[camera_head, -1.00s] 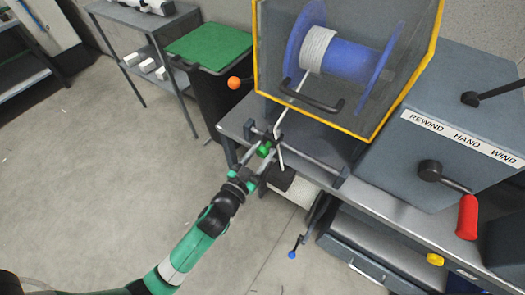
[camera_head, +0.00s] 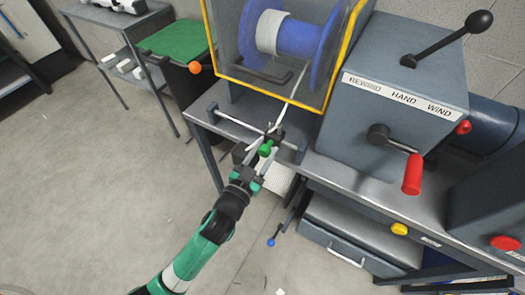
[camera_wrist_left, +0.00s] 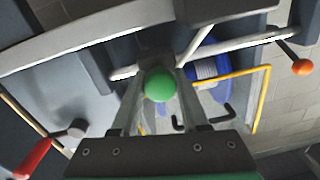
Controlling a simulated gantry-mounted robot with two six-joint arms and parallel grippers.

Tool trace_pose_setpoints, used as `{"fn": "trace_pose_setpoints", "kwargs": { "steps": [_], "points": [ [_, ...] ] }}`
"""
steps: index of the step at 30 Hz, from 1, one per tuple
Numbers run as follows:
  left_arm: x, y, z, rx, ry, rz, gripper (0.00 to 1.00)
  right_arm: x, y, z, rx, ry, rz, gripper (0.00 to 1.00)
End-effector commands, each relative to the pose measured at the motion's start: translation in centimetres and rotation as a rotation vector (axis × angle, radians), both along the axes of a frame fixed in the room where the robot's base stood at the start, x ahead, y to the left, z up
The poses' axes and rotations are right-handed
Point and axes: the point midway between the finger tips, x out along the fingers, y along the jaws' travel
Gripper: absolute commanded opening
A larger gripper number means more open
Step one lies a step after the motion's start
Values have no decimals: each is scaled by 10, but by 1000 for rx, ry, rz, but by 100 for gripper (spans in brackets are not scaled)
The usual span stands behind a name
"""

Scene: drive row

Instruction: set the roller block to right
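The roller block (camera_head: 274,133) is a small dark block on a rail (camera_head: 235,120) in front of the reel cabinet. It stands right of the rail's middle in the head view. Its green knob (camera_head: 265,150) points towards my arm. My left gripper (camera_head: 261,157) is at the knob. In the left wrist view the knob (camera_wrist_left: 160,85) sits between my two fingers, which look closed against its sides. The fingers partly hide the block. A pale line (camera_head: 297,88) runs from the reel down to the block. My right gripper is not in view.
The yellow-framed cabinet (camera_head: 330,70) with a blue reel (camera_head: 300,38) stands behind the rail. To the right are a grey box with a red-handled crank (camera_head: 412,174) and a black-knobbed lever (camera_head: 480,22). An orange knob (camera_head: 195,68) is at the left. Floor lies clear at front left.

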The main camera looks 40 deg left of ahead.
Motion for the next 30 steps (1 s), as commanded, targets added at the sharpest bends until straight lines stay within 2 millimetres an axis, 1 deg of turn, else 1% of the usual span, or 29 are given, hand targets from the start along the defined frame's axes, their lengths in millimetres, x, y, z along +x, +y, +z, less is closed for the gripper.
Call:
{"fn": "trace_pose_setpoints", "kwargs": {
  "steps": [1,3,6,14,17,20,25,27,30],
  "points": [
    [0,-2,2,-1,-5,-6,46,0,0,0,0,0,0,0],
    [0,-2,2,0,-4,-6,59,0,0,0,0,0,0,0],
    [0,-1,1,0,-3,-5,74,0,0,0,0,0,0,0],
    [0,-1,1,-1,-2,-3,74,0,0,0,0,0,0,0],
    [-6,-3,0,0,0,-3,74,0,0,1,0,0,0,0],
    [-20,-7,0,1,1,-5,74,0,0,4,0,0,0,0],
    [-60,-18,0,1,3,-7,74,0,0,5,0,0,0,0],
    [-75,-24,-1,2,2,-8,74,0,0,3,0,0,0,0],
    [-94,-29,-2,1,1,-8,74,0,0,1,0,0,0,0]
  ]
}}
